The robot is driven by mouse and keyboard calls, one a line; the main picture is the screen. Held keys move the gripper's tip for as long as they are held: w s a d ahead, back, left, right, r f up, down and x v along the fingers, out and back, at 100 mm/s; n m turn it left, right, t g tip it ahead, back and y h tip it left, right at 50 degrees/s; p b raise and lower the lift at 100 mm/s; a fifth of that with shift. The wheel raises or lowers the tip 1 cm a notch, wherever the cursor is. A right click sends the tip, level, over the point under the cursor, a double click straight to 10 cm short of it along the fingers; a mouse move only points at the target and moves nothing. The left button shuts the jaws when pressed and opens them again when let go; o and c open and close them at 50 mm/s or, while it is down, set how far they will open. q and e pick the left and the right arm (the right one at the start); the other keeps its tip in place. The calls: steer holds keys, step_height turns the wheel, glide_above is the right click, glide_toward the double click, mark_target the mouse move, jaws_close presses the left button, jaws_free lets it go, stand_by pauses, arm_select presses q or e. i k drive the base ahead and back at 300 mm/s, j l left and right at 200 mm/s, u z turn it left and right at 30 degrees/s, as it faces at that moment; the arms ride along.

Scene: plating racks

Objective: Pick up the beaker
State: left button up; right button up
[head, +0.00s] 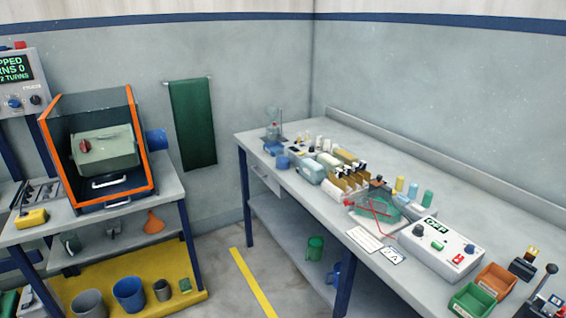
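A clear glass vessel that looks like a beaker (272,114) stands at the far left corner of the right-hand bench (372,146), by a thin upright stand. It is small and far off, so I cannot be sure of its shape or what is in it. A green jug (315,246) and a blue jug (334,275) sit on the shelf under the same bench. Neither of my grippers is in the head view.
The right bench holds bottles, a grey control box (428,246) and green and orange bins. The left bench carries an orange-framed enclosure (148,150). Buckets stand on a yellow mat (190,301). Floor shows between the benches, with a yellow line (252,282).

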mark_target(283, 160)
steer(key=i+u, duration=0.2)
steer(key=i, duration=1.1)
